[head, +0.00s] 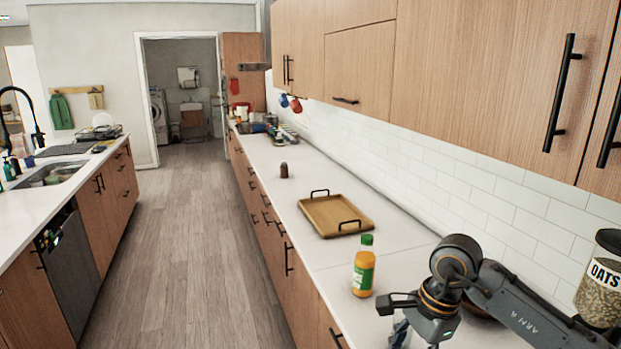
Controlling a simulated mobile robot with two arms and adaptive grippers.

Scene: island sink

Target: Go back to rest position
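My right arm comes in from the right edge over the counter, and its dark gripper (398,318) is low in the head view, above the near part of the counter. It is just in front of an orange bottle with a green cap (364,270), which stands upright. The gripper's fingertips are not clear, so I cannot tell whether it is open or shut. A small bluish-grey shape shows beneath it at the bottom edge, too cut off to identify. My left gripper is not in view.
A tan tray with black handles (322,214) lies on the right counter (258,164). A small dark shaker (283,170) stands beyond it. An oats jar (601,284) is at the right edge. The aisle floor (190,225) is clear, with the sink island (28,207) on the left.

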